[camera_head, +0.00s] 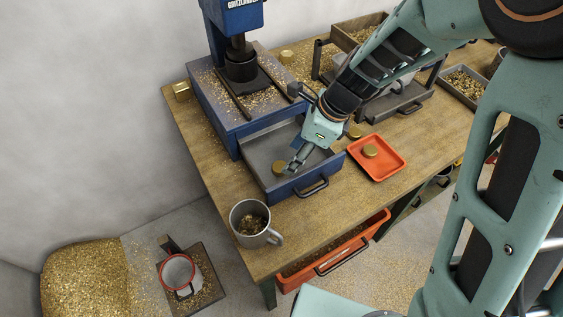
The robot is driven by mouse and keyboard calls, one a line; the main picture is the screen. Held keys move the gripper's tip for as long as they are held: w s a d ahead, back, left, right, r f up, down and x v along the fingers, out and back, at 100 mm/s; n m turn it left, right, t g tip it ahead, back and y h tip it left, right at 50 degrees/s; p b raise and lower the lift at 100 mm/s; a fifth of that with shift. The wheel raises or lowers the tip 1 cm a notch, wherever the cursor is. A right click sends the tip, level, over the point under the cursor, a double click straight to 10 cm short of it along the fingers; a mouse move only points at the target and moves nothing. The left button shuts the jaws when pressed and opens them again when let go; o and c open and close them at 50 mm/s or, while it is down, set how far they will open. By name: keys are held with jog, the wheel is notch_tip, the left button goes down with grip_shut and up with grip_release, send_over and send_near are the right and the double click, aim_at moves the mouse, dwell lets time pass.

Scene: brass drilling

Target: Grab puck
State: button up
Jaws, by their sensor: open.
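A brass puck (278,168) lies in the open blue drawer (262,148) under the press. My gripper (291,170) reaches down into the drawer with its fingertips right beside this puck, on its right. It is open, and it does not look closed around the puck. Whether a fingertip touches it I cannot tell. A second puck (370,150) sits in the orange tray (391,170) to the right. Another puck (355,131) shows just right of my gripper's wrist, on the table.
The blue press (215,95) stands behind the drawer. More pucks lie at the table's left edge (181,91) and behind the press (286,57). A grey mug (248,212) with shavings stands at the front left corner. An orange drawer (345,247) is open below the table.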

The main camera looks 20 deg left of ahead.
aim_at(281, 166)
jog(key=shift+a+x, duration=0.15)
jog(key=shift+x, duration=1.2)
jog(key=shift+a+x, duration=0.15)
jog(key=shift+x, duration=1.2)
jog(key=shift+s+r, duration=0.1)
jog(key=shift+r, duration=0.05)
jog(key=c, duration=1.3)
